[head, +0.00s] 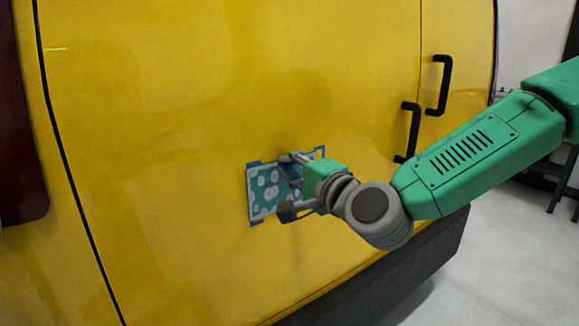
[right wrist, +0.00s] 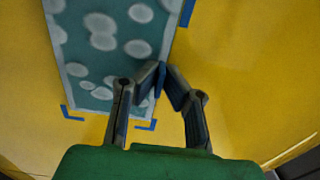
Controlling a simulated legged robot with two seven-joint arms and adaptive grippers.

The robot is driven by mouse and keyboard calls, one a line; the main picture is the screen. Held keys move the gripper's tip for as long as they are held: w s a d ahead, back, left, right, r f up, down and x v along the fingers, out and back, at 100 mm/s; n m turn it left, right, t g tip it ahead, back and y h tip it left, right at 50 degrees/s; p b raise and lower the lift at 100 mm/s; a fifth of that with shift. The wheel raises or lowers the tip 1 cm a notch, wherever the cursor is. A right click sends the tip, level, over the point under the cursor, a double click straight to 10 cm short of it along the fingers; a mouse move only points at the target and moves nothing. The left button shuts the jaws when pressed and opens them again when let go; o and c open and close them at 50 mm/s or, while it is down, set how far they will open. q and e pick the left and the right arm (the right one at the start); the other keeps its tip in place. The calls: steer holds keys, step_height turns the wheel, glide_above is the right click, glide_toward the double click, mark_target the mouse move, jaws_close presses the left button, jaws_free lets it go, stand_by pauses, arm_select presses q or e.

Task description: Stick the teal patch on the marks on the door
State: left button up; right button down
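The teal patch (head: 264,190), with pale round spots, is at the yellow door (head: 210,100), inside blue corner marks (head: 320,153). It looks nearly parallel to the door, but I cannot tell whether it touches all over. In the right wrist view the patch (right wrist: 100,60) lies between blue marks (right wrist: 188,12), with its lower edge close to the lower ones. My right gripper (head: 287,181) is in front of the patch and hides part of its right side. Its fingertips (right wrist: 162,77) come together at the patch's edge and appear to pinch it. My left gripper is out of view.
Two black door handles (head: 438,85) stick out at the upper right, beyond my right arm. A dark bumper (head: 400,265) runs below the door. The door surface left of the patch is clear. Grey floor shows at the lower right.

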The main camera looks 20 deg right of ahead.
steer(key=c, duration=1.6)
jaws_free()
steer(key=shift+c, duration=0.2)
steer(key=v, duration=0.6)
steer(key=s+f+n+g+h+p, duration=0.1)
steer(key=s+f+n+g, duration=0.4)
steer(key=f, duration=0.9)
steer(key=s+f+n+g+p, duration=0.1)
steer(key=s+f+n+g, duration=0.25)
steer(key=s+f, duration=0.65)
steer(key=s+d+f+n+g+h+p, duration=0.1)
steer(key=s+d+f+n+g+h, duration=0.1)
steer(key=s+f, duration=0.6)
steer(key=s+d+f+n+g+h, duration=0.2)
steer(key=s+d+f+n+g, duration=0.2)
steer(key=s+d+f+g, duration=0.2)
steer(key=s+d+f, duration=0.2)
steer(key=d, duration=0.1)
steer(key=shift+s+d+f+h+p, duration=0.15)
steer(key=shift+s+d+h+p, duration=0.1)
steer(key=shift+h+p, duration=0.15)
